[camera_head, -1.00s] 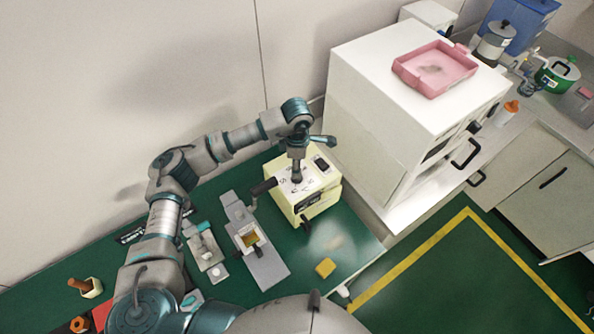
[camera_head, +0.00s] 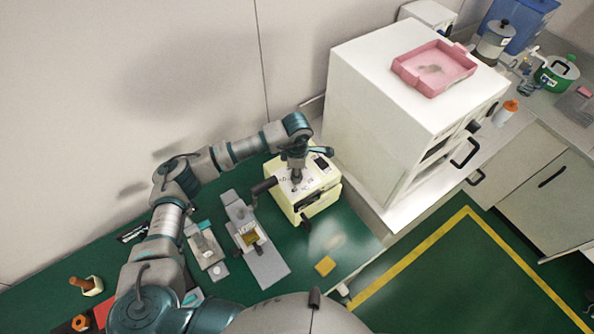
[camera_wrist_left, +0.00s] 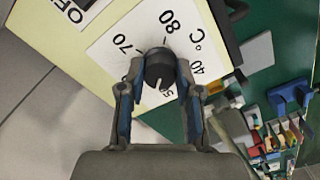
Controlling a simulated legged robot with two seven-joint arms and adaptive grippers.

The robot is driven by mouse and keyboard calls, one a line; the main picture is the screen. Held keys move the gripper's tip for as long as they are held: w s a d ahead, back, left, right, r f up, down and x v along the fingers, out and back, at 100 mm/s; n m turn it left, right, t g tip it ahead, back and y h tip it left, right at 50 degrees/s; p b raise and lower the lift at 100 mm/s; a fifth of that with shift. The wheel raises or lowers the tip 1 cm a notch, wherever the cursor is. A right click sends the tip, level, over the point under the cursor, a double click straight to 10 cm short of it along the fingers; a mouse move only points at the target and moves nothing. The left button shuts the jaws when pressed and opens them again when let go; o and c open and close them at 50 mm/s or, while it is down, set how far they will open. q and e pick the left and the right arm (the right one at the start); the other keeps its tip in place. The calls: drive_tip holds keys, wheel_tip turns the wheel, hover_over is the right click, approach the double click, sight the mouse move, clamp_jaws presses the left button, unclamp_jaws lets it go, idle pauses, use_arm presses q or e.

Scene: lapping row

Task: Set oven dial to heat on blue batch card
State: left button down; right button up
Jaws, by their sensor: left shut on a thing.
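The cream oven box (camera_head: 318,205) stands on the green bench, with a white temperature scale on top. In the left wrist view, the dial is a black knob (camera_wrist_left: 160,66) on that scale (camera_wrist_left: 108,58). The numbers 70, 80 and 40 with °C show; a number below the knob is partly hidden. A pale mark on the knob's lower edge faces that number. My left gripper (camera_head: 296,186) reaches down from above; in the left wrist view its fingers (camera_wrist_left: 160,88) close on both sides of the knob. I cannot make out a blue batch card. My right gripper is out of view.
A large white cabinet (camera_head: 375,130) with a pink tray (camera_head: 402,78) on top stands right of the cream box. A grey fixture (camera_head: 262,262) with a dark handle lies to its left. Bare bench surrounds the block.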

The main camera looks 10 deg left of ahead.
use_arm(q)
drive_tip(key=n+b, duration=0.1)
drive_tip(key=n, duration=0.1)
drive_tip(key=shift+w+f+n+b, duration=0.1)
drive_tip(key=shift+n+b, duration=0.2)
drive_tip(key=shift+b, duration=0.05)
drive_tip(key=n, duration=0.2)
drive_tip(key=shift+n+b, duration=0.3)
drive_tip(key=shift+b, duration=0.05)
drive_tip(key=shift+r, duration=0.2)
drive_tip(key=c, duration=0.8)
unclamp_jaws()
wheel_tip(320, 180, up, 12)
drive_tip(key=shift+f, duration=0.1)
